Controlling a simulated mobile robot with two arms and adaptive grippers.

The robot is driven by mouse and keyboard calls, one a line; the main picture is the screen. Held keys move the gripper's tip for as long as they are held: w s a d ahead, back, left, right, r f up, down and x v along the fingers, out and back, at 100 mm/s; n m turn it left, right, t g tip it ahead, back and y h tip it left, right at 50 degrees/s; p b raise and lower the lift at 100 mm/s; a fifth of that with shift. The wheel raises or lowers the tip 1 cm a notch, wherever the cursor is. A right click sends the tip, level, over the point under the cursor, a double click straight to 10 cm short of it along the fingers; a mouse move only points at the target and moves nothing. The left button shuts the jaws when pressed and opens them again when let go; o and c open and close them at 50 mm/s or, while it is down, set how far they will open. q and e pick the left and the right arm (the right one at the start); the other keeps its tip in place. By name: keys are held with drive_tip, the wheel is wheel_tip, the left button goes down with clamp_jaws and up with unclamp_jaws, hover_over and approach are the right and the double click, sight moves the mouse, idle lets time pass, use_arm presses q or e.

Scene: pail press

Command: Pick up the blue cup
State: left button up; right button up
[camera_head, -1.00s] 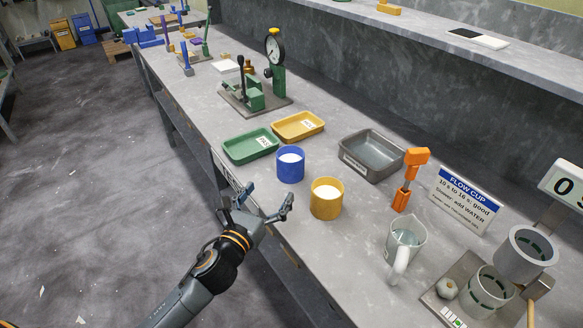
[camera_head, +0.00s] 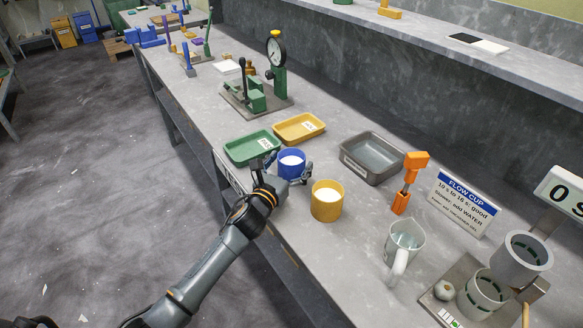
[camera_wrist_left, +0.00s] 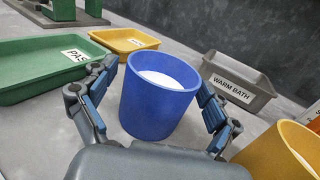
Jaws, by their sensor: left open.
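The blue cup (camera_head: 291,164) stands upright on the bench and holds something white; it also shows in the left wrist view (camera_wrist_left: 155,108). My left gripper (camera_head: 287,168) is open, with one finger on each side of the cup. In the left wrist view the open fingers (camera_wrist_left: 152,100) flank the cup, and a gap shows on the left side. Whether the right finger touches the cup I cannot tell. My right gripper is not in view.
A yellow cup (camera_head: 326,201) stands close to the right of the blue cup. Behind are a green tray (camera_head: 240,149), a yellow tray (camera_head: 300,128) and a grey warm bath tray (camera_head: 371,158). A clear jug (camera_head: 404,243) stands farther right.

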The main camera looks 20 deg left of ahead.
use_arm(q)
drive_tip(key=shift+w+d+f, duration=0.1)
drive_tip(key=shift+w+d, duration=0.05)
drive_tip(key=shift+w, duration=0.55)
drive_tip(key=c, duration=1.3)
drive_tip(key=shift+c, duration=0.6)
drive_tip(key=shift+r, duration=0.2)
